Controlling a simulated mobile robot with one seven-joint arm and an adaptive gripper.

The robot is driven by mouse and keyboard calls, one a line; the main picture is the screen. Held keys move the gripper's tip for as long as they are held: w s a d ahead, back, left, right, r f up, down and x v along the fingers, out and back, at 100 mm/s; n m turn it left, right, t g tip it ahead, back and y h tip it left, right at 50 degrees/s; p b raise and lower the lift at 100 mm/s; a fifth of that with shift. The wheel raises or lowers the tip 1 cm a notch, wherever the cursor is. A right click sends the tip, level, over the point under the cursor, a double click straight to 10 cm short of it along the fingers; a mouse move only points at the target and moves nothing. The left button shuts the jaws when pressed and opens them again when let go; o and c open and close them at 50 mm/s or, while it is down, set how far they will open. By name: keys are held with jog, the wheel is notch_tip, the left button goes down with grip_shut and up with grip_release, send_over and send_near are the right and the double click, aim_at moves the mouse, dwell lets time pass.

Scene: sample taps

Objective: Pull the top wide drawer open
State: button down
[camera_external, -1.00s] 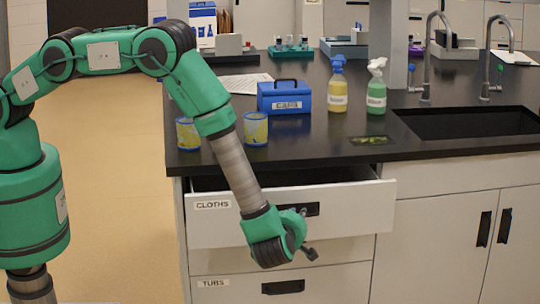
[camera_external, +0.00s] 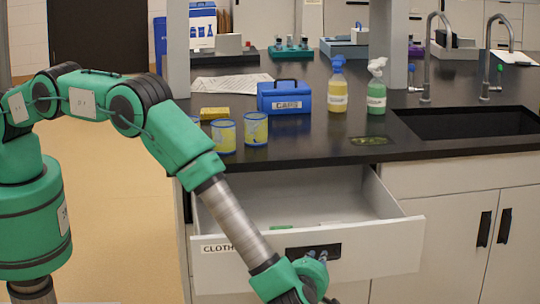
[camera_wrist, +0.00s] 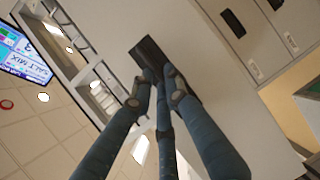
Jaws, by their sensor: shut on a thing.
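The top wide drawer (camera_external: 380,252), labelled CLOTHS, stands well out from the black-topped counter, and its pale interior shows. A green item and a small pale item lie inside it. Its dark handle (camera_external: 298,251) is at the middle of the front; it also shows in the wrist view (camera_wrist: 146,49). My gripper (camera_external: 320,255) is shut on the handle, and its fingers (camera_wrist: 164,74) meet at the handle in the wrist view. My forearm covers part of the drawer label.
Cupboard doors (camera_external: 450,230) are shut at the right. Open floor (camera_external: 110,200) lies left of the counter.

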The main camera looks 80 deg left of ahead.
jog(key=shift+s+d+f, duration=0.1)
jog(key=shift+d, duration=0.25)
jog(key=c, duration=1.7)
grip_release()
jog(key=shift+v, duration=6)
